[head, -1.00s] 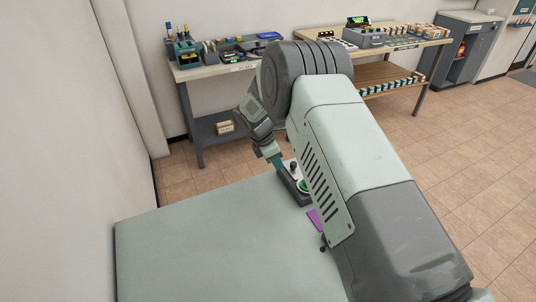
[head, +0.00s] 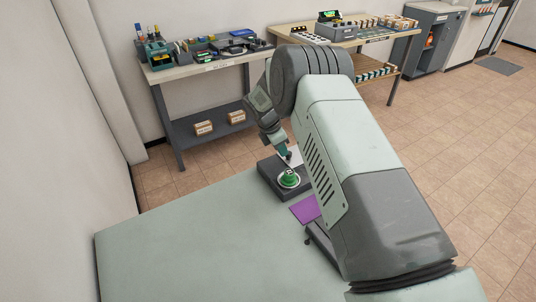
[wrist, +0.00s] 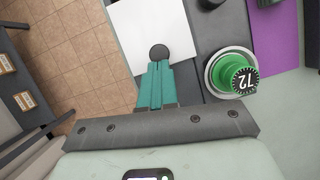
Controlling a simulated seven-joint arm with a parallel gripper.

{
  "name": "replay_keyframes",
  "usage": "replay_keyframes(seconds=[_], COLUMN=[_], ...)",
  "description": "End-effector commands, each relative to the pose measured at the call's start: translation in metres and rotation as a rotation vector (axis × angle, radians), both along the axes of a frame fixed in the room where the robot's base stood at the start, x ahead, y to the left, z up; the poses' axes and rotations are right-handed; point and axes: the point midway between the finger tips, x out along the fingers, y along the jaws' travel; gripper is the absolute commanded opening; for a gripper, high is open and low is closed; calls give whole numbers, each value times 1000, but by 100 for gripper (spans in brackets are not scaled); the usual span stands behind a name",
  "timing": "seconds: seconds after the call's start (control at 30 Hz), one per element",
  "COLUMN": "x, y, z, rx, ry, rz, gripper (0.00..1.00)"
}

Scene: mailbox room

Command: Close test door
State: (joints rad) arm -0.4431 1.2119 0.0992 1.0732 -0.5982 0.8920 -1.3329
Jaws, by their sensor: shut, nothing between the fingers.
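The dark test device (head: 270,178) sits at the far edge of the green-grey table, with a green dial (head: 289,179) on its top. A flat white panel (head: 296,153), which looks like the door, is beside the dial, partly hidden by my arm. In the wrist view the white panel (wrist: 130,30) has a round dark knob (wrist: 159,51), and the green dial (wrist: 232,75) reads 72. My gripper (head: 287,154) points down at the panel, its teal fingers (wrist: 157,66) shut and empty. The fingertips are right at the knob; I cannot tell whether they touch.
A purple sheet (head: 305,209) lies next to the device on the table (head: 190,245). The table's left part is bare. Workbenches (head: 205,62) with tools and boxes stand along the back wall. Open tiled floor (head: 450,140) lies to the right.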

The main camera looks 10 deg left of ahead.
Motion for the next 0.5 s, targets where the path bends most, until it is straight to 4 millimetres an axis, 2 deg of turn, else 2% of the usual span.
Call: replay_keyframes(seconds=[0.13, 0.5], x=[10, 11], y=[-12, -13], z=[-2, -1], rx=[0, -1], ry=[3, 2], rz=[0, 0], gripper=[0, 0])
